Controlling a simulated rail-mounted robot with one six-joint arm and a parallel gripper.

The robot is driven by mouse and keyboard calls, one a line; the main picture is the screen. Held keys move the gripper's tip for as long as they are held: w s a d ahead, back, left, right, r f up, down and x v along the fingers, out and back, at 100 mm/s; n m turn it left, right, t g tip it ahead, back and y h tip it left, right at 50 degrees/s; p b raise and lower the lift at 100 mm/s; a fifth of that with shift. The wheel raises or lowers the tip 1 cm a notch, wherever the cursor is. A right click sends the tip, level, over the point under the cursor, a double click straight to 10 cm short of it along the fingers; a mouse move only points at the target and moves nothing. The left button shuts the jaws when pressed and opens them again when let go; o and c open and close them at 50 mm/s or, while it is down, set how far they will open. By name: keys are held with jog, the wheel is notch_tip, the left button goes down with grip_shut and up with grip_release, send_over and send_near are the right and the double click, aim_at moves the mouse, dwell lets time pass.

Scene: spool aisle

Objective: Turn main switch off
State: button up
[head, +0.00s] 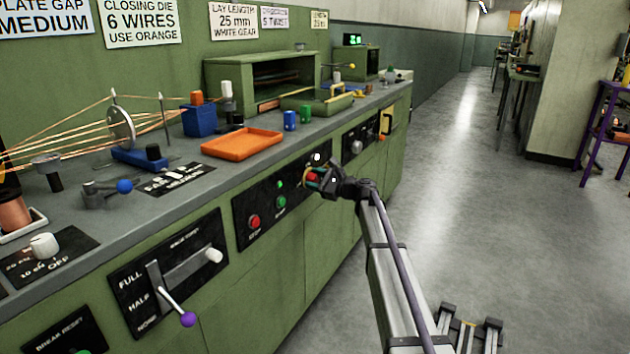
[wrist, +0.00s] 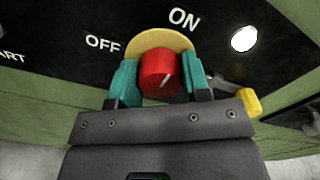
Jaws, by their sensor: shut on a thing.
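The main switch is a red round knob (wrist: 160,72) on a yellow backing plate (wrist: 160,40), set in a black panel. The teal fingers of my gripper (wrist: 159,82) are shut on the knob, one on each side. In the head view, my gripper (head: 318,180) reaches the panel on the green bench front, and the red knob (head: 312,176) shows partly behind it.
A round white lamp (wrist: 243,38) glows right of the switch. A red button (head: 254,221) and green buttons sit left of it on the same panel. A yellow-tipped lever (wrist: 252,103) is close to my right finger. The aisle floor (head: 460,200) is clear.

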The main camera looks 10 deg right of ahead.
jog(key=shift+n, duration=0.5)
jog(key=n, duration=1.3)
jog(key=shift+f, duration=0.1)
jog(key=n, duration=0.4)
dwell(0.4)
jog(key=o, duration=0.9)
jog(key=shift+d, duration=0.1)
